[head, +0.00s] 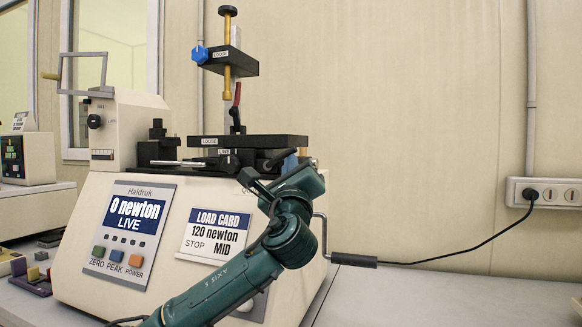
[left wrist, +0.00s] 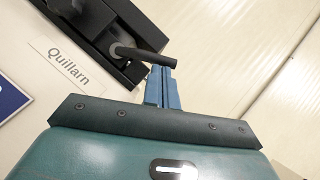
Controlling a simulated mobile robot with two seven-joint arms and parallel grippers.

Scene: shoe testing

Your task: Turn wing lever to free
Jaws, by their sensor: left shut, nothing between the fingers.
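My left gripper (head: 290,161) is in front of the right end of the tester's black clamp block, on a green arm rising from below. In the left wrist view its blue fingers (left wrist: 163,88) are shut together with nothing between them. A dark bar-shaped lever (left wrist: 147,56) on a round grey pivot, probably the wing lever, crosses just beyond the fingertips. Whether they touch it, I cannot tell. It sits on a black block (left wrist: 100,35) beside a "Quillarn" label. My right gripper is not in view.
The tester (head: 80,215) has a "0 newton LIVE" display (head: 130,213) and a load card (head: 215,232) reading 120 newton, STOP MID. A red-handled lever (head: 237,95) stands above a black plate (head: 260,141) labelled LOOSE. A crank handle (head: 352,260) juts out right.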

